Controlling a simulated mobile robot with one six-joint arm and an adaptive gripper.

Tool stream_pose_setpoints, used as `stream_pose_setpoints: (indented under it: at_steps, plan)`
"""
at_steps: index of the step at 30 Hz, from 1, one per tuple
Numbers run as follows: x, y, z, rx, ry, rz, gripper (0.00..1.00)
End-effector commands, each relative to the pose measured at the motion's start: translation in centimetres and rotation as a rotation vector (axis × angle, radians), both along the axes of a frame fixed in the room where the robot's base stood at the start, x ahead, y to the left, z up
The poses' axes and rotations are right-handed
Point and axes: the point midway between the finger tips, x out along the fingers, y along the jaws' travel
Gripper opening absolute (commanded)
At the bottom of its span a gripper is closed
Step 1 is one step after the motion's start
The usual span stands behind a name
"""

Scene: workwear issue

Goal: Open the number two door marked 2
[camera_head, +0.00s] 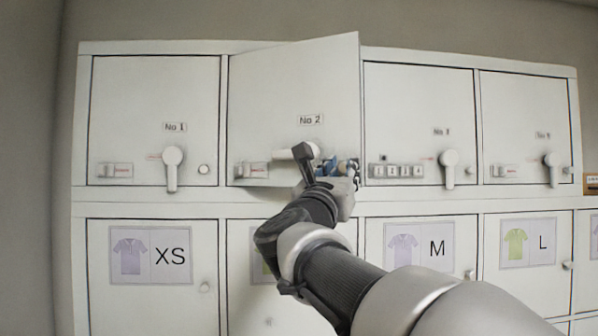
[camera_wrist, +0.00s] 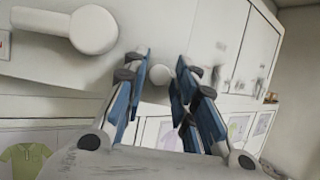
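The door marked No 2 (camera_head: 270,95) is in the upper row of the white cabinet. It stands ajar, its right edge swung out toward me and its left edge at the frame. Its white lever handle (camera_head: 292,154) lies roughly level, partly hidden by my arm; the lever also shows in the wrist view (camera_wrist: 75,27). My gripper (camera_head: 340,168) is at the door's lower right. In the wrist view my gripper (camera_wrist: 161,62) has its blue fingers apart, with a small round white knob (camera_wrist: 160,75) between them and gaps on both sides.
Door No 1 (camera_head: 145,95) is shut at left, its lever (camera_head: 172,165) hanging down. Two more upper doors (camera_head: 418,100) (camera_head: 522,105) are shut at right. Lower doors carry shirt-size labels XS (camera_head: 151,255), M (camera_head: 418,246) and L (camera_head: 528,243).

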Motion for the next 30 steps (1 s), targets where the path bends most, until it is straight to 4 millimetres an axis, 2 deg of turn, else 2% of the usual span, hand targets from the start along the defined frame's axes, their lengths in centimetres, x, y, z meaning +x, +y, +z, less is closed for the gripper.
stream_pose_setpoints:
  at_steps: [10,25,30]
  plan:
    - [-0.02,0.01,0.01,0.000,0.000,0.000,0.00]
    - [-0.10,0.08,0.01,0.000,-0.001,-0.003,0.00]
    - [-0.72,0.49,-0.09,0.002,-0.001,-0.036,0.00]
